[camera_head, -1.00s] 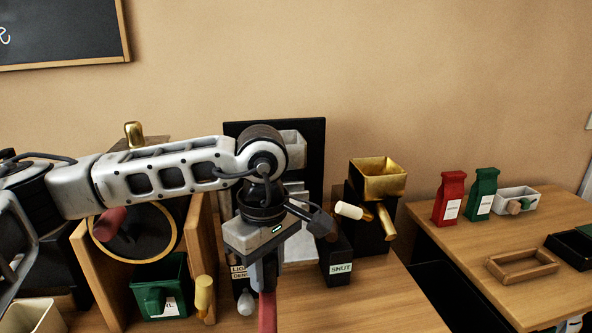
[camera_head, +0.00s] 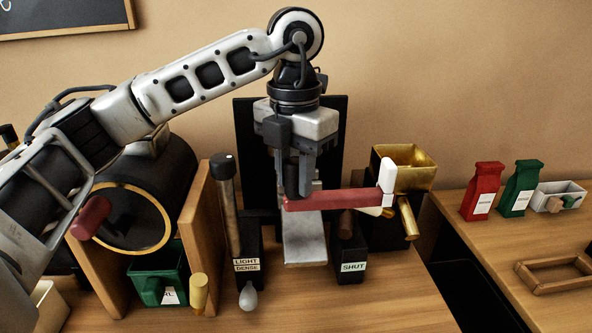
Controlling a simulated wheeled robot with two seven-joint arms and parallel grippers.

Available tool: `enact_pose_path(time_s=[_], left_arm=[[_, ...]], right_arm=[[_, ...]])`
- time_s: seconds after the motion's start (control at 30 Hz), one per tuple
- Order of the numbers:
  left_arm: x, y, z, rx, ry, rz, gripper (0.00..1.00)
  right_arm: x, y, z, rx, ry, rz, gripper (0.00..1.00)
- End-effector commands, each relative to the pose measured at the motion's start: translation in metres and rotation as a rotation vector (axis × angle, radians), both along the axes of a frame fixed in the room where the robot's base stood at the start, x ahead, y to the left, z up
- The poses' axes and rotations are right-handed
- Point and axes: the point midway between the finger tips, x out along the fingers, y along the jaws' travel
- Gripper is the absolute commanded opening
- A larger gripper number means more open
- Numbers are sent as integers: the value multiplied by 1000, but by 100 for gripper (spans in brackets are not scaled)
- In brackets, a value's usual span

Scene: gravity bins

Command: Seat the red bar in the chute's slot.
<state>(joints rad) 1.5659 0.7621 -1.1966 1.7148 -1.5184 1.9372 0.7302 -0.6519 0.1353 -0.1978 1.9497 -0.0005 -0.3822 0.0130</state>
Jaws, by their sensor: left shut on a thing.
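My left gripper (camera_head: 299,188) is shut on the red bar (camera_head: 335,200) near its left end. The bar lies about level and points right, across the front of the grey chute (camera_head: 304,242). A white upright piece (camera_head: 387,176) shows at the bar's right end; I cannot tell whether it belongs to the bar. The chute stands before a black backboard (camera_head: 334,125), between a black block labelled LIGHT DENSE (camera_head: 246,264) and one labelled SHUT (camera_head: 352,267). The gripper and bar hide the chute's upper part, and I cannot make out its slot. My right gripper is not in view.
A brass hopper (camera_head: 405,167) stands close to the bar's right end. At left are a dark drum (camera_head: 160,185), a wooden panel (camera_head: 205,225) and a green bin (camera_head: 150,268).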

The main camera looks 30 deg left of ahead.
Motion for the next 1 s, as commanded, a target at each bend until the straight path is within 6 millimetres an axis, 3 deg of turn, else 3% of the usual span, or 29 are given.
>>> enact_pose_path(time_s=[0.27,1.0], left_arm=[[4,7,0,-1,-1,-1,0],[41,70,0,-1,-1,-1,0]], right_arm=[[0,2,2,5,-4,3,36],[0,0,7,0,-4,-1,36]])
